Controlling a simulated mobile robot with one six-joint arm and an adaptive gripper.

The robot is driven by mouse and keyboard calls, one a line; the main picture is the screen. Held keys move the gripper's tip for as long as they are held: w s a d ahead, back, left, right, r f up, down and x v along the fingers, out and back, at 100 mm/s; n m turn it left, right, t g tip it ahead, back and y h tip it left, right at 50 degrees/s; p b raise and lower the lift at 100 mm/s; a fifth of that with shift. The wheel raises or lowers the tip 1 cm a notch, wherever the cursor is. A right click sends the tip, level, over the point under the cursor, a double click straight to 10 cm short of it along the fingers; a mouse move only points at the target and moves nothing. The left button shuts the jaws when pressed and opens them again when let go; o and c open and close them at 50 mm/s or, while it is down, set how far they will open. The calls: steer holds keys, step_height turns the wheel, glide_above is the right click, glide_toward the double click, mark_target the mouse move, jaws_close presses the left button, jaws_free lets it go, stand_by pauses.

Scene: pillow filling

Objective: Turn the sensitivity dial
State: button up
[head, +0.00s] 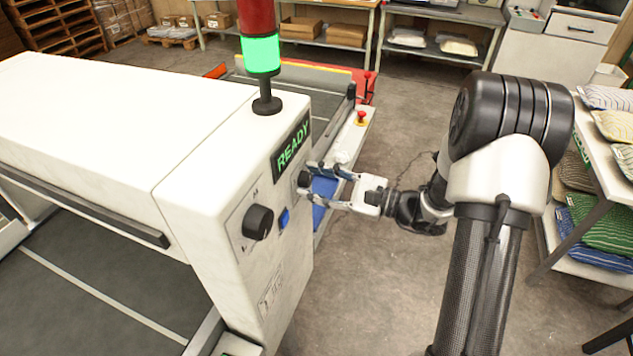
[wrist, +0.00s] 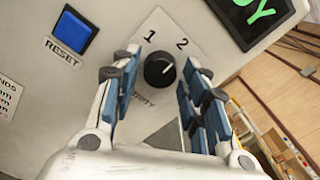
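The sensitivity dial (wrist: 159,71) is a small black round knob on a pale plate in the wrist view. Marks 1 and 2 stand above it, and its light pointer line leans up and right, towards the 2 side. The label below is partly hidden; only its last letters show. In the head view the dial (head: 303,180) sits on the machine's end panel, partly behind my fingers. My gripper (head: 309,179) is open and empty in front of the panel. In the wrist view its blue-padded fingers stand left and right of the dial, with gaps on both sides.
The white machine (head: 205,160) carries a lit READY display (head: 291,146), a larger black knob (head: 258,222) and a blue RESET button (wrist: 75,32). A lamp glowing green (head: 261,54) stands on top. A table with pillows (head: 606,200) is at right. Floor between is clear.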

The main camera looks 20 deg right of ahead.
steer(key=shift+o, duration=0.6)
steer(key=v, duration=1.2)
steer(key=s+a+r+n+g+h, duration=0.4)
steer(key=s+a+n+g, duration=0.6)
steer(key=s+a, duration=0.3)
steer(key=s+d+r+n+t+h, duration=0.3)
steer(key=s+r+n+t+h, duration=0.1)
steer(key=s+n+h, duration=0.3)
steer(key=n+h, duration=0.2)
steer(key=h, duration=0.1)
steer(key=shift+s+h, duration=0.3)
